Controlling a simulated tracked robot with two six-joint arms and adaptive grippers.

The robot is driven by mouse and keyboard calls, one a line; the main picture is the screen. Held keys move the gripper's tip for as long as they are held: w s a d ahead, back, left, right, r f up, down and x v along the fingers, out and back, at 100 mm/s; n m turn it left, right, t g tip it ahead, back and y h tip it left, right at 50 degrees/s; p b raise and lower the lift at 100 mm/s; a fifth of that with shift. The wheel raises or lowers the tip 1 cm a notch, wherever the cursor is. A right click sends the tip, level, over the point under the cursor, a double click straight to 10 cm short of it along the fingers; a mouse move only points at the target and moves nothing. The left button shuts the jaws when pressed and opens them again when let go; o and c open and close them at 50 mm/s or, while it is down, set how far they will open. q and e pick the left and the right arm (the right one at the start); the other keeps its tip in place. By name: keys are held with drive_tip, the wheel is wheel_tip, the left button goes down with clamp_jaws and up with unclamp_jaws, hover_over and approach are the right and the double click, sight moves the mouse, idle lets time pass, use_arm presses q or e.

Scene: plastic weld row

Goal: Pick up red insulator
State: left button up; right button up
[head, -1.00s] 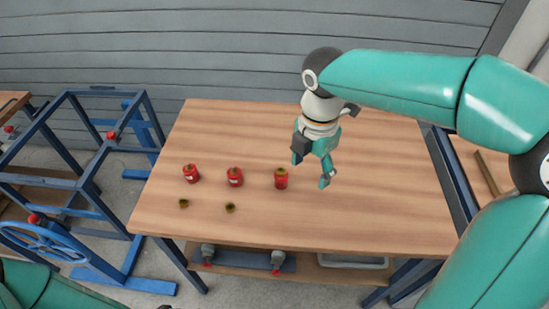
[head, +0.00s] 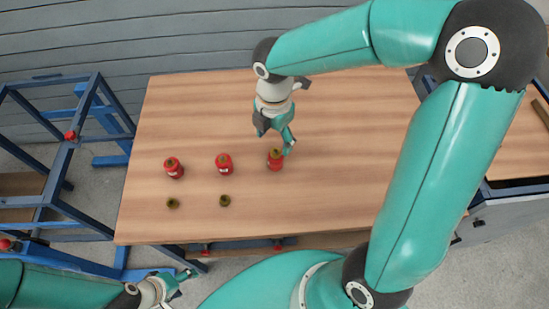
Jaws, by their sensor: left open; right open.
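Three red insulators stand on the wooden table (head: 330,200): a left one (head: 174,168), a middle one (head: 224,163) and a right one (head: 275,160). My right gripper (head: 274,140) is open and points down just behind and above the right insulator. Its right finger overlaps that insulator's top edge in the picture, and I cannot tell whether it touches. My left gripper (head: 184,284) is open and empty at the bottom left, in front of the table's front edge and away from the insulators.
Two small dark brass-coloured pieces, a left one (head: 173,203) and a right one (head: 224,200), lie in front of the insulators. A blue metal frame (head: 62,160) stands left of the table. The table's back and right areas are clear.

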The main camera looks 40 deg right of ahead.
sight(275, 151)
drive_tip(key=f, duration=0.4)
drive_tip(key=s+f, duration=0.1)
drive_tip(key=f, duration=0.1)
drive_tip(key=shift+a+f, duration=0.1)
drive_tip(key=shift+f, duration=0.05)
drive_tip(key=shift+w+f, duration=0.1)
drive_tip(key=shift+f, duration=0.4)
drive_tip(key=c, duration=1.3)
drive_tip(key=shift+r, duration=0.15)
